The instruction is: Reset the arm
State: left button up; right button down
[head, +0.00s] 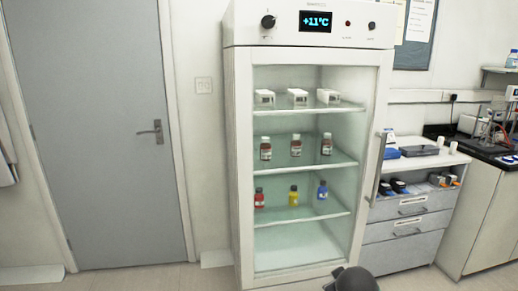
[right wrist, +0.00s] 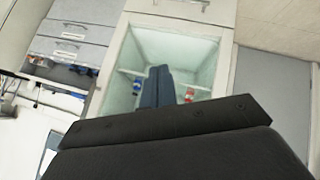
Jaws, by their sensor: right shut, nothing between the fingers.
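My right gripper (right wrist: 159,72) shows in the right wrist view as two dark fingers lying together, shut and empty. It points toward the glass-fronted cabinet, which appears upside down there (right wrist: 222,68). How far the fingertips are from the cabinet is hard to tell. In the head view a dark rounded part of mine (head: 352,281) shows at the bottom edge, in front of the cabinet base; no fingers are seen on it. My left gripper is in neither view.
The tall white cabinet (head: 240,150) holds three white boxes (head: 298,97), three brown bottles (head: 296,148), and red (head: 259,200), yellow (head: 293,197) and blue (head: 322,191) bottles. Its handle (head: 377,168) is at the right. A grey door (head: 95,140) stands left, drawers (head: 408,227) right.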

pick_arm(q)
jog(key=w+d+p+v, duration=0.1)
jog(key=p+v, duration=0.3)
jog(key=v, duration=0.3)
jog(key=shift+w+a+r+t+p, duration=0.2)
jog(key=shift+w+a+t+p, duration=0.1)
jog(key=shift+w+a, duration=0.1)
pick_arm(e)
jog(key=s+a+f+m+g+y, duration=0.1)
jog(key=s+f, duration=0.4)
jog(key=s, duration=0.6)
jog(key=s+a+f+g+y, duration=0.1)
jog(key=s+a+f+g, duration=0.2)
jog(key=s, duration=0.9)
jog(key=s+a+f+m+g+y, duration=0.1)
jog(key=s+a+f, duration=0.4)
jog(key=s, duration=0.7)
notch_tip(320, 180, down, 2)
jog(key=shift+a+f+m+g, duration=0.15)
jog(key=shift+m+g, duration=0.15)
jog(key=shift+g, duration=0.4)
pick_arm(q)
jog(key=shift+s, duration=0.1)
pick_arm(e)
jog(key=shift+w, duration=0.15)
